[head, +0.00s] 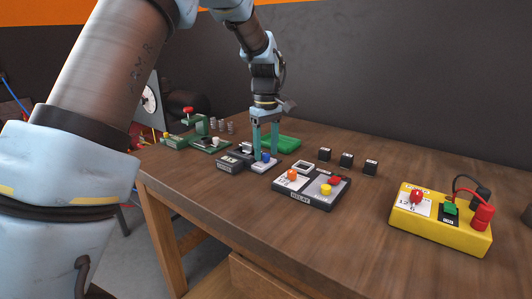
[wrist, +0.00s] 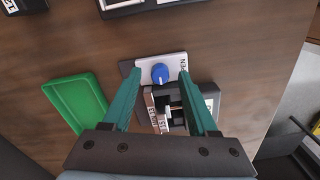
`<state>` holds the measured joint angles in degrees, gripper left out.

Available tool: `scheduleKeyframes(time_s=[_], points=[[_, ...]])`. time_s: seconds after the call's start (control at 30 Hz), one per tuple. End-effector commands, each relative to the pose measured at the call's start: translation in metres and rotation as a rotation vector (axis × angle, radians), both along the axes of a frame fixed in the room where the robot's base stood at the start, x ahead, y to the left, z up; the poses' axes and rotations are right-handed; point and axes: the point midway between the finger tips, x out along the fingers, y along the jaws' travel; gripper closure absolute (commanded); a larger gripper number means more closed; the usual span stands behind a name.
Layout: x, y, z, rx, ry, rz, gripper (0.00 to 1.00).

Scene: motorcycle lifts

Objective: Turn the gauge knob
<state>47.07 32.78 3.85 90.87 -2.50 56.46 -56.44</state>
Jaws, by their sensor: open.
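A round blue knob (wrist: 160,73) with a pale pointer mark sits on a small light plate (wrist: 176,61) with partly hidden lettering. In the head view the blue knob (head: 265,157) is on a small grey-white unit on the bench. My gripper (head: 266,153) is open and points down over this unit. In the wrist view its teal fingertips lie on either side of the blue knob, with a gap on both sides. I cannot tell whether the tips are down to the knob's height. No readable label names it as the gauge knob.
A dark unit with a lever (wrist: 163,110) adjoins the plate. A green tray (wrist: 75,103) is at left. A box with orange and yellow knobs (head: 308,190) and a yellow box (head: 440,220) stand to the right on the wooden bench (head: 370,205). Several small black blocks stand behind.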

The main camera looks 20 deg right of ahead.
Motion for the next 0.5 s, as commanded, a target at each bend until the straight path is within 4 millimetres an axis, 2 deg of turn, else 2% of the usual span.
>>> scheduleKeyframes(time_s=[0.3, 0.5], points=[[0.001, 0.000, 0.061, -0.003, -0.004, 0.000, 0.41], [0.001, 0.000, 0.088, -0.001, -0.002, 0.000, 0.41]])
